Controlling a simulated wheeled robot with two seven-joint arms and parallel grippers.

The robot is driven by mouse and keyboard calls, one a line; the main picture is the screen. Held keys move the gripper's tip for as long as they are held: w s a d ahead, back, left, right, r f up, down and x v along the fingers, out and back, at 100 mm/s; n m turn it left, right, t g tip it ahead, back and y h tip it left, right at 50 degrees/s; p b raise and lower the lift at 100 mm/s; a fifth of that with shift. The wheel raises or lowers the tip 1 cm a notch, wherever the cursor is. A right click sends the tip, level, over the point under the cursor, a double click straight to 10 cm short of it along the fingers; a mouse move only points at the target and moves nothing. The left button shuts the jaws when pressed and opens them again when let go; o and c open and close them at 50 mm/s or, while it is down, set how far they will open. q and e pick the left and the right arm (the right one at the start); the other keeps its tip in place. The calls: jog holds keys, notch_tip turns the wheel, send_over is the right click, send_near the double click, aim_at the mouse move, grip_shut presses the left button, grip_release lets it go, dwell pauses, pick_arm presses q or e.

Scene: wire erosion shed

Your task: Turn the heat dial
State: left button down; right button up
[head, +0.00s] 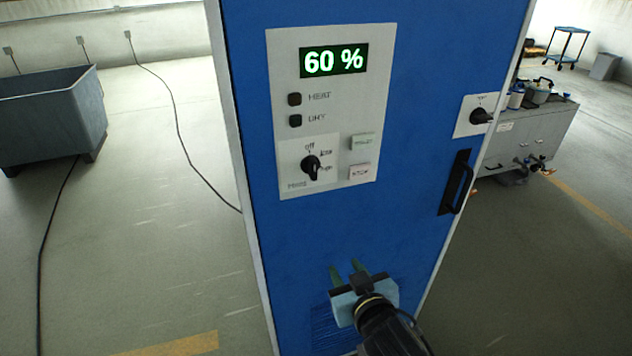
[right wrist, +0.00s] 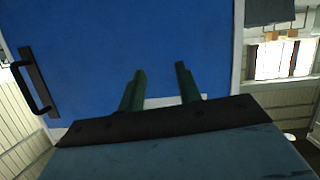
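A black dial (head: 310,166) sits on the white control panel (head: 280,60) of a tall blue cabinet, with "off" and other small labels around it. Its pointer appears to point down. A second black knob (head: 481,116) is on a white plate near the cabinet's right edge; its label is too small to read. My right gripper (head: 345,267) is low in front of the cabinet, below the panel. Its two green fingers are apart and empty, as the right wrist view also shows (right wrist: 160,72). My left gripper is not in view.
The display (head: 334,61) reads 60 %. Two dark square buttons, one labelled HEAT (head: 294,99), and two small labelled buttons share the panel. A black door handle (head: 456,182) is at right. A grey bin (head: 50,115) and cables lie left; a grey cart (head: 530,140) stands right.

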aim_at(314, 164)
notch_tip(314, 164, up, 18)
jog(key=s+a+t+y, duration=0.2)
jog(key=t, duration=0.2)
jog(key=shift+m, duration=0.3)
jog(key=p+x, duration=0.1)
jog(key=x, duration=1.2)
jog(key=shift+f+p, duration=0.25)
jog(key=shift+p, duration=0.15)
jog(key=shift+s, duration=0.1)
jog(key=c, duration=0.6)
